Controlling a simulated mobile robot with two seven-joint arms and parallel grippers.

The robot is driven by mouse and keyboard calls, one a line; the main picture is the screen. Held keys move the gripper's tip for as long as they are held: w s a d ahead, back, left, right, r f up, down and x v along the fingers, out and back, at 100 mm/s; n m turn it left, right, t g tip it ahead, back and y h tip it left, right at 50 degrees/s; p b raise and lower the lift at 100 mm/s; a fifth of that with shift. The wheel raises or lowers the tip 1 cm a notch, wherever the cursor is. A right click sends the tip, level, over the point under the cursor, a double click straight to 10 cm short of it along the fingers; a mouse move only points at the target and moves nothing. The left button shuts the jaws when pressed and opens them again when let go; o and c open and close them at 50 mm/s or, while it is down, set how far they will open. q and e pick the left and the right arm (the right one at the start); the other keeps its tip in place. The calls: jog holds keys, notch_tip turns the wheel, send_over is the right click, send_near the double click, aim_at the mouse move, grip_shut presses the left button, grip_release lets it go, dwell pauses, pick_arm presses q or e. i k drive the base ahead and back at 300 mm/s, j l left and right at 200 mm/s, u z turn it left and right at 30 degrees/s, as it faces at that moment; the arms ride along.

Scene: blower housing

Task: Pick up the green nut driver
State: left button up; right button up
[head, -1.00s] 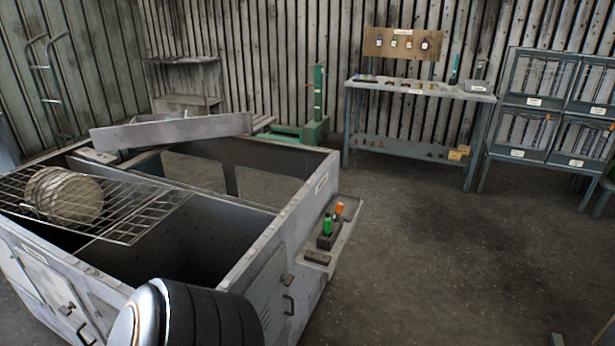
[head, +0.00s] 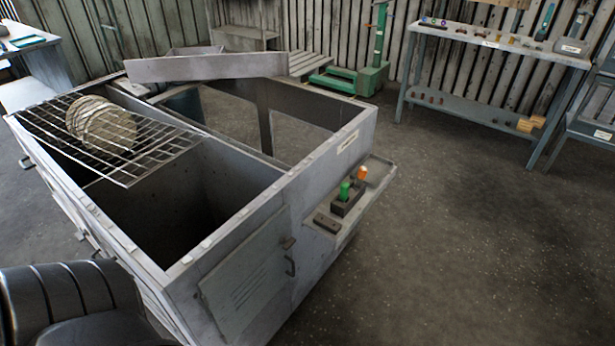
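The green nut driver (head: 344,191) stands upright with its green handle showing, in a small dark holder (head: 346,204) on a side shelf of the blower housing (head: 236,246). An orange-handled tool (head: 362,174) stands beside it in the same holder. The lower part of the green driver is hidden in the holder. A black, ribbed part of my own arm shows at the lower left. Neither of my grippers is in view.
A wire rack (head: 150,165) with a round, pale disc stack (head: 101,122) lies over the housing's open top. A loose grey panel (head: 205,67) rests across its far edge. A workbench (head: 490,42) stands at the back right. The floor right of the housing is clear.

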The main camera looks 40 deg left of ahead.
aim_at(344, 190)
jog(key=i+l+u, duration=0.1)
jog(key=i+u, duration=0.25)
jog(key=i+l+u, duration=0.1)
jog(key=u, duration=0.2)
jog(key=i+l+u, duration=0.2)
jog(key=u, duration=0.15)
jog(key=i, duration=0.05)
